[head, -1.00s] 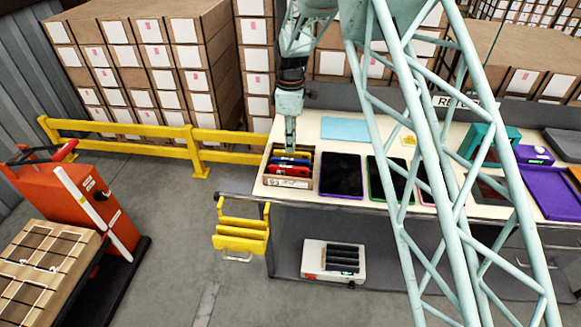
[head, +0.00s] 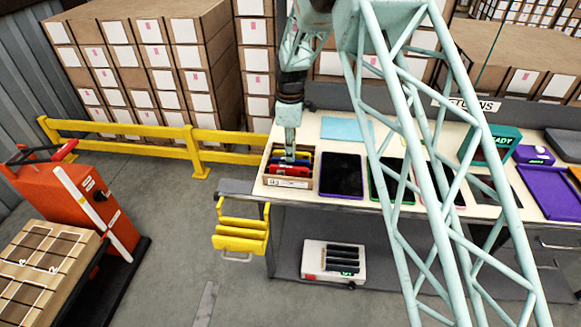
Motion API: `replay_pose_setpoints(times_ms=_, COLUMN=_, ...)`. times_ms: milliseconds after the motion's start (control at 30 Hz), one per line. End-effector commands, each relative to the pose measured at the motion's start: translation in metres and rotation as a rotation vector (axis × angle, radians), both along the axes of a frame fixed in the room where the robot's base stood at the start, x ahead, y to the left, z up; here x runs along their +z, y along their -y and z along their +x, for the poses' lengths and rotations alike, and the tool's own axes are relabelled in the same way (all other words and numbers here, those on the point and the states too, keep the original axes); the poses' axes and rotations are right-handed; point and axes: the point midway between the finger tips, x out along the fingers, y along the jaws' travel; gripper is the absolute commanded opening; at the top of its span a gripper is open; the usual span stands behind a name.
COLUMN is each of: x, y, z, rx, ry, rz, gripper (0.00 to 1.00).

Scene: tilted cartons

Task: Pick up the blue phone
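A small brown carton (head: 290,183) stands at the left end of the workbench, with several coloured phones upright in a row inside it. A red phone (head: 287,170) is nearest the front. The blue phone (head: 303,161) is just behind it, mostly hidden by my gripper and the red phone. My gripper (head: 290,157) points straight down into the carton, its tip among the phones at the blue one. The fingers look narrow and close together. I cannot tell whether they hold anything.
A purple-edged tablet (head: 341,175) lies just right of the carton, with other tablets beyond, partly behind my arm. A light blue sheet (head: 346,130) lies behind. A yellow bin (head: 240,236) hangs at the bench's left end. A yellow rail (head: 150,130) runs behind on the left.

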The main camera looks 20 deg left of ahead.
Motion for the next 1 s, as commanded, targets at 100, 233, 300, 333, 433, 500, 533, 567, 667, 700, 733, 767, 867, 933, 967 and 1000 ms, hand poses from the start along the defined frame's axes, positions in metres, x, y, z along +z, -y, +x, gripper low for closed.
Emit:
replay_pose_setpoints(times_ms=100, x=-0.012, y=0.0, z=0.0, rx=0.0, ry=-0.001, rz=-0.001, gripper=0.12)
replay_pose_setpoints(times_ms=233, x=-0.018, y=0.0, z=0.0, rx=0.0, ry=0.0, rz=0.0, gripper=0.12)
replay_pose_setpoints(times_ms=300, x=-0.019, y=0.0, z=0.0, rx=0.0, ry=0.0, rz=0.0, gripper=0.12)
replay_pose_setpoints(times_ms=333, x=-0.019, y=0.0, z=0.0, rx=0.0, ry=0.0, rz=0.0, gripper=0.12)
replay_pose_setpoints(times_ms=433, x=-0.019, y=0.0, z=0.0, rx=0.0, ry=0.0, rz=0.0, gripper=0.12)
replay_pose_setpoints(times_ms=500, x=-0.019, y=0.0, z=0.0, rx=0.0, ry=0.0, rz=0.0, gripper=0.12)
replay_pose_setpoints(times_ms=533, x=-0.019, y=0.0, z=0.0, rx=0.0, ry=0.0, rz=0.0, gripper=0.12)
replay_pose_setpoints(times_ms=567, x=-0.019, y=0.0, z=0.0, rx=0.0, ry=0.0, rz=0.0, gripper=0.12)
replay_pose_setpoints(times_ms=667, x=-0.019, y=0.0, z=0.0, rx=0.0, ry=0.0, rz=0.0, gripper=0.12)
replay_pose_setpoints(times_ms=700, x=-0.019, y=0.0, z=0.0, rx=0.0, ry=0.0, rz=0.0, gripper=0.12)
replay_pose_setpoints(times_ms=733, x=-0.019, y=0.0, z=0.0, rx=0.0, ry=0.0, rz=0.0, gripper=0.12)
replay_pose_setpoints(times_ms=767, x=-0.019, y=0.0, z=0.0, rx=0.0, ry=0.0, rz=0.0, gripper=0.12)
replay_pose_setpoints(times_ms=867, x=-0.019, y=0.0, z=0.0, rx=0.0, ry=0.0, rz=0.0, gripper=0.08)
replay_pose_setpoints(times_ms=933, x=-0.019, y=0.0, z=0.0, rx=0.0, ry=0.0, rz=0.0, gripper=0.02)
replay_pose_setpoints(times_ms=967, x=-0.019, y=0.0, z=0.0, rx=0.0, ry=0.0, rz=0.0, gripper=0.0)
replay_pose_setpoints(times_ms=1000, x=-0.019, y=0.0, z=0.0, rx=0.0, ry=0.0, rz=0.0, gripper=0.0)
